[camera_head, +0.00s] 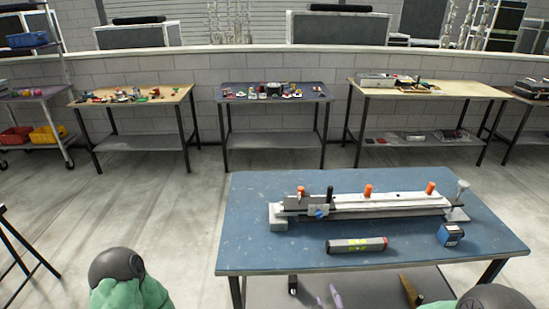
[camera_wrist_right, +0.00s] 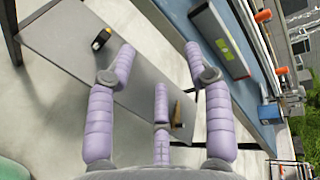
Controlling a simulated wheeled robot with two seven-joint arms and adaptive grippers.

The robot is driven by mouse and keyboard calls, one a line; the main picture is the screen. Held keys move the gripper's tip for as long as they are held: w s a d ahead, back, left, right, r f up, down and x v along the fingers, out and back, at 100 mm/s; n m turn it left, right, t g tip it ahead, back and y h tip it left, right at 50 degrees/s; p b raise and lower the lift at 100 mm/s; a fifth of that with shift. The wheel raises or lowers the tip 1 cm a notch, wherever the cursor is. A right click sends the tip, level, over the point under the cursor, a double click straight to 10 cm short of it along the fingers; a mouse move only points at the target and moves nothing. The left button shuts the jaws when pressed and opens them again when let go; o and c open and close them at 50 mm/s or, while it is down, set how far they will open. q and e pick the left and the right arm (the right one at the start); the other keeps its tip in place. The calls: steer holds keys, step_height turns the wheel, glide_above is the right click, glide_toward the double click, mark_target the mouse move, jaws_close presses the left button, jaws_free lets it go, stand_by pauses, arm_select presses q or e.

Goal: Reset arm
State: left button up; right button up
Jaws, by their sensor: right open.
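My right gripper (camera_wrist_right: 158,66) shows in the right wrist view with its lilac fingers spread and nothing between them. In the head view a bit of it (camera_head: 334,297) shows at the bottom, below the front edge of the blue table (camera_head: 260,225). It is apart from the things on the tabletop. My left gripper is not in the head view; only a green and dark part of my left arm (camera_head: 128,285) shows at bottom left.
A long fixture with orange knobs (camera_head: 370,204), a grey bar (camera_head: 356,245) and a small blue box (camera_head: 450,234) are on the blue table. Its lower shelf (camera_wrist_right: 70,55) holds a black-and-yellow item (camera_wrist_right: 101,39) and a brown item (camera_wrist_right: 177,113). Cluttered tables line the wall.

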steer(key=s+a+f+n+g+y+p, duration=0.1)
steer(key=s+f+n+g, duration=0.25)
steer(key=f, duration=0.25)
steer(key=s+a+f+n+g, duration=0.2)
steer(key=f+n+g, duration=0.1)
steer(key=f+n, duration=0.15)
steer(key=s+a+f+n+g, duration=0.2)
steer(key=s+f+n+g, duration=0.1)
steer(key=s, duration=0.4)
steer(key=s+a+f+n+g+y+p, duration=0.1)
steer(key=s+f+n+g, duration=0.3)
steer(key=s+f+n, duration=0.1)
steer(key=shift+s+a+f+n, duration=0.4)
steer(key=shift+s+f, duration=0.2)
steer(key=shift+s, duration=0.25)
